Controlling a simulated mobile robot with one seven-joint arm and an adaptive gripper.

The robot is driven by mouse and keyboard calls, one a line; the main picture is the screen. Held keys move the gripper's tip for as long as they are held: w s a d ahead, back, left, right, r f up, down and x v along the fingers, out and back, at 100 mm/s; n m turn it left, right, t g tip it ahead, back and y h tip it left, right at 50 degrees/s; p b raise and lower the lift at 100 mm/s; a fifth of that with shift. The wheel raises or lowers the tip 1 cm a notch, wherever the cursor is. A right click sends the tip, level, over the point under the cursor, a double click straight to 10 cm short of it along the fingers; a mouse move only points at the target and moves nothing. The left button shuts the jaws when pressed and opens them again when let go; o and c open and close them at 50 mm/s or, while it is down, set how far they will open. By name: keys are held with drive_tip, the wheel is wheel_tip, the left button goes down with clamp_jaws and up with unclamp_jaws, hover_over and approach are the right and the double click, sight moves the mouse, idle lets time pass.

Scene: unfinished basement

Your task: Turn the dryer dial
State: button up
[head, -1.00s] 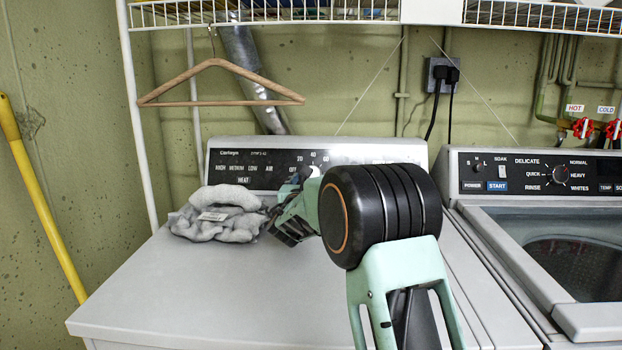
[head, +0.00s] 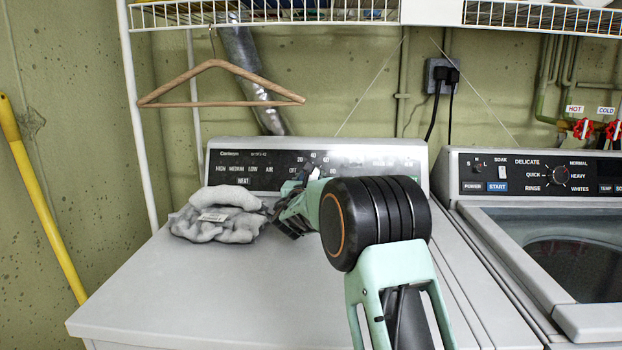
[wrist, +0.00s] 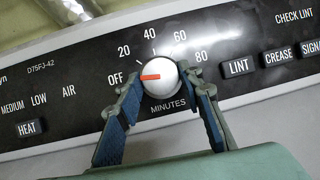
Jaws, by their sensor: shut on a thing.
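The dryer dial (wrist: 163,88) is a round white knob with a red pointer on the dryer's dark control panel (wrist: 65,68). In the wrist view its pointer lies nearly level and points left toward OFF. The marks 20, 40, 60 and 80 arc over it. My gripper (wrist: 162,79) is shut on the dial, one blue-padded finger at its left side and one at its right. In the head view my gripper (head: 306,176) reaches the panel, and my fingers and arm mostly hide the dial.
A crumpled grey cloth (head: 222,213) lies on the dryer top (head: 215,285), left of my gripper. A wooden hanger (head: 220,103) hangs from the wire shelf (head: 270,14) above. A washer (head: 545,200) stands at the right. The front of the dryer top is clear.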

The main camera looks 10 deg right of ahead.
drive_tip(key=shift+c, duration=0.7)
drive_tip(key=shift+a+m+h, duration=0.1)
drive_tip(key=shift+m+h, duration=0.2)
drive_tip(key=shift+m, duration=0.2)
drive_tip(key=m, duration=0.2)
drive_tip(key=m+g+h, duration=0.1)
drive_tip(key=shift+w+a+r+m+g+p, duration=0.1)
drive_tip(key=shift+a+r+m+g+p, duration=0.05)
drive_tip(key=shift+m+g+p, duration=0.2)
drive_tip(key=m+p, duration=0.1)
drive_tip(key=m+g+h+p, duration=0.1)
drive_tip(key=m, duration=0.1)
drive_tip(key=m+h+p, duration=0.1)
drive_tip(key=m, duration=0.1)
drive_tip(key=shift+a+r+m+g, duration=0.1)
drive_tip(key=shift+r+m+g, duration=0.15)
drive_tip(key=shift+g, duration=0.1)
drive_tip(key=m+p, duration=0.1)
drive_tip(key=m+g+p, duration=0.1)
drive_tip(key=m+p, duration=0.1)
drive_tip(key=m+g+p, duration=0.1)
drive_tip(key=shift+w+r+m, duration=0.15)
drive_tip(key=shift+r+m, duration=0.1)
drive_tip(key=shift+m, duration=0.15)
drive_tip(key=shift+m+g+p, duration=0.9)
drive_tip(key=shift+m+p, duration=0.8)
drive_tip(key=shift+p, duration=0.1)
drive_tip(key=shift+f, duration=0.15)
